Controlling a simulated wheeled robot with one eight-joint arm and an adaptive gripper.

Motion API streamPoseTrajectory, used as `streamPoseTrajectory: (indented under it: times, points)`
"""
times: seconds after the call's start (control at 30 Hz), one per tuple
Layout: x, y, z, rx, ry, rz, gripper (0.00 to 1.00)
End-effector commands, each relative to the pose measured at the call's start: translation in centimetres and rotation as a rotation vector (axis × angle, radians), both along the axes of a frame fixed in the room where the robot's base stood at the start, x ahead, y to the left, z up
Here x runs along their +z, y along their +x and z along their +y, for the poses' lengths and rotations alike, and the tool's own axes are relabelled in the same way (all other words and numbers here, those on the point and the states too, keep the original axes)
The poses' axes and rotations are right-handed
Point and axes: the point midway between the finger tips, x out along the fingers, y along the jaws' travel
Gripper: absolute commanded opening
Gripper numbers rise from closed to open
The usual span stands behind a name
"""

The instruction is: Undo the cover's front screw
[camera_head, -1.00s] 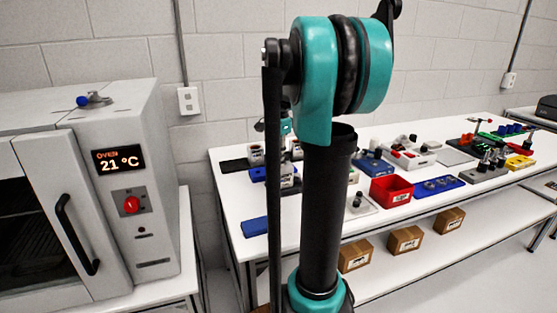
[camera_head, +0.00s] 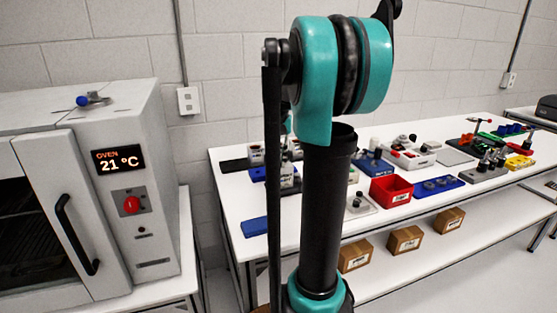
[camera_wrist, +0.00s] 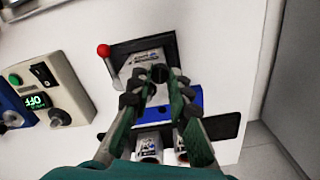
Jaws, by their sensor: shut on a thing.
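My gripper (camera_wrist: 160,78) points down at the work in the wrist view. Its dark fingers are close together on a small dark round part (camera_wrist: 158,72), which may be the screw head; the fingertips hide most of it. Around it is a light grey, labelled housing (camera_wrist: 140,62) with a black plate (camera_wrist: 158,46) behind it. Which face of the cover this is, I cannot tell. In the head view my arm hides the gripper and most of this spot.
A red-knobbed lever (camera_wrist: 103,50) stands left of the housing. A blue block (camera_wrist: 210,98) and light cylinders (camera_wrist: 149,147) are close by. A control box (camera_wrist: 50,88) with a green display is at left. The oven (camera_head: 130,180) stands left of the bench.

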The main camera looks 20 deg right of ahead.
Motion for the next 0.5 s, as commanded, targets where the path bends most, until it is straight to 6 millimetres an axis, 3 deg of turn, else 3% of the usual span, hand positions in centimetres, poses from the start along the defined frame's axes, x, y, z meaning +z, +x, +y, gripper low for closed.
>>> streamPoseTrajectory:
  times: [0.5]
  points:
    - [-0.03, -0.03, -0.03, 0.413, 0.0, 0.0, 0.0]
